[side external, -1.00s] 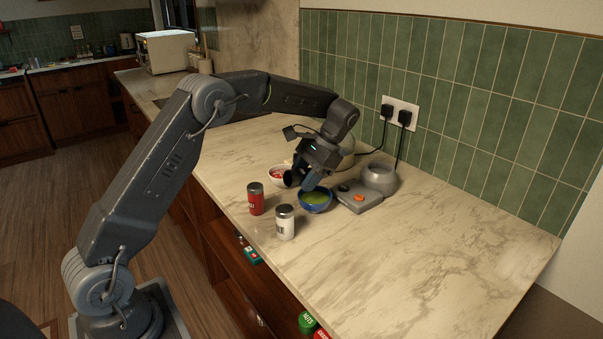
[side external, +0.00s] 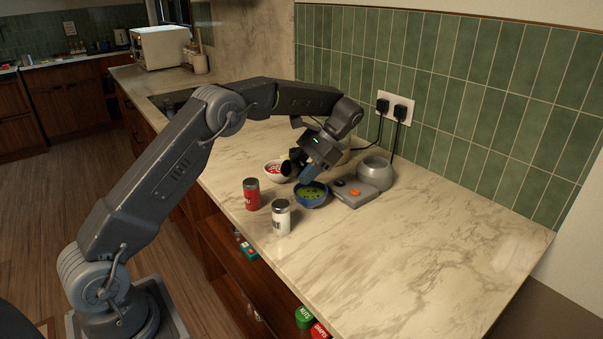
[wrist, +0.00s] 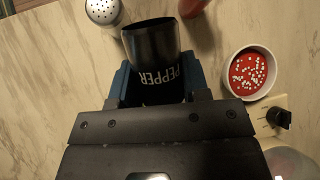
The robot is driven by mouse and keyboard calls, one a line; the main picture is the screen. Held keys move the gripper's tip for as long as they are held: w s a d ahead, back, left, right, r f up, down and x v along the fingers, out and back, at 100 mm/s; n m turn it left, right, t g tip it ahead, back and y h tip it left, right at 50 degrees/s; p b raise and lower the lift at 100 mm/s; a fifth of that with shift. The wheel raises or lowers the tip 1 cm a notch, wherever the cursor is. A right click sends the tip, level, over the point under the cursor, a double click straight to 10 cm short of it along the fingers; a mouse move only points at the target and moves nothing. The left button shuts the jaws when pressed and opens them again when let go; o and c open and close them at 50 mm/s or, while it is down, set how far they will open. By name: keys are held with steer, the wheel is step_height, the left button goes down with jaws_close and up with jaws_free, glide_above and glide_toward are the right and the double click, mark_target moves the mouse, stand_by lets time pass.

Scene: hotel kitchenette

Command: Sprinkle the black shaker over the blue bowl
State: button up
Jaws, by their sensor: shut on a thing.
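The black shaker (wrist: 152,45), lettered PEPPER, is held between the blue fingers of my gripper (wrist: 156,88) in the wrist view. In the side view, my gripper (side external: 304,172) is above and close to the blue bowl (side external: 311,204), with the black shaker (side external: 289,167) tilted well over, roughly on its side. The bowl holds green contents with dark specks on top. The blue bowl does not show in the wrist view.
A white bowl (side external: 270,177) with red contents and white bits stands just left of the blue bowl. A red shaker (side external: 252,195) and a white shaker (side external: 281,218) stand in front. A grey appliance (side external: 357,192) is close on the right. The counter farther right is clear.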

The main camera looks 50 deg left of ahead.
steer(key=shift+f, duration=0.6)
stand_by(0.7)
stand_by(0.4)
